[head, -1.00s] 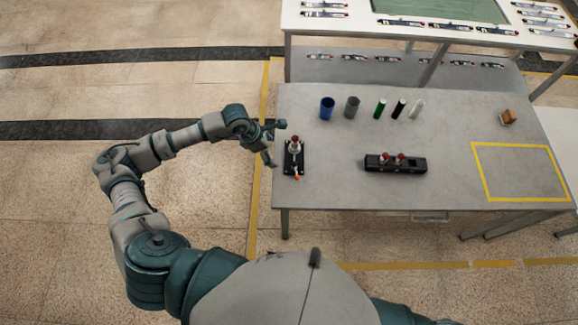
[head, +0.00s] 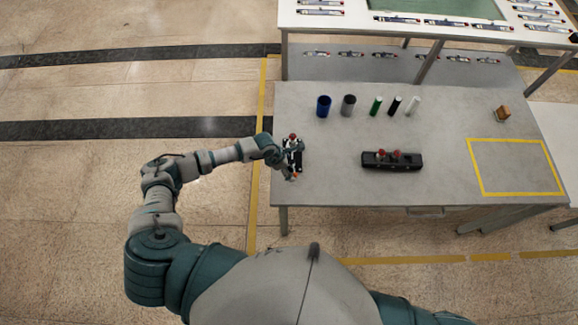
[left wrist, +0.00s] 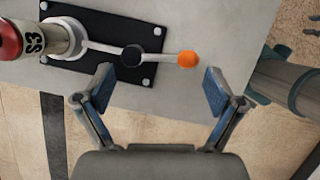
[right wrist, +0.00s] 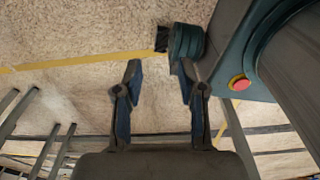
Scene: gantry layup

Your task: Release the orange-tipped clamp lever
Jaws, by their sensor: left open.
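The clamp lever has an orange tip (left wrist: 188,59) on a pale rod with a black pivot, on a black base plate (left wrist: 112,35) with several bolts. A part with a red cap, marked S3 (left wrist: 32,40), stands in the fixture at the lever's other end. My left gripper (left wrist: 158,85) is open; the orange tip shows between and just beyond its fingertips, apart from both. In the head view my left gripper (head: 292,160) is over the fixture at the table's left edge and partly hides it. My right gripper (right wrist: 158,70) is open and empty above the floor, away from the table.
The grey table (head: 330,170) holds a black block with red-capped parts (head: 392,160), several upright cylinders (head: 349,105), a brown block (head: 503,113) and a yellow-outlined area (head: 515,193). A bench (head: 345,20) stands behind.

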